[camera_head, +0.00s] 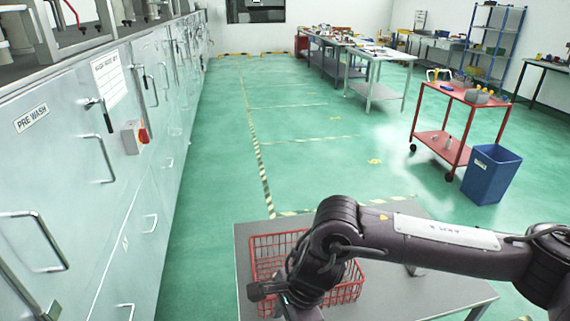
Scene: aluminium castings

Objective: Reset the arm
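My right arm comes in from the right and reaches across the grey table (440,286). Its wrist end hangs over a red wire basket (264,246) on that table. My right gripper (280,298) is only partly seen at the bottom of the picture, low over the basket's left front part. Its fingertips are hidden or cut off, so I cannot tell whether it is open or shut, or whether it touches the basket. The arm hides much of the basket's middle. My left arm and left gripper are not in view.
Metal cabinets (110,130) line the left side, one marked PRE WASH. A red trolley (440,139) and a blue bin (490,175) stand at the right. Workbenches (380,62) and a blue shelf rack (495,40) are farther back. The green floor between is clear.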

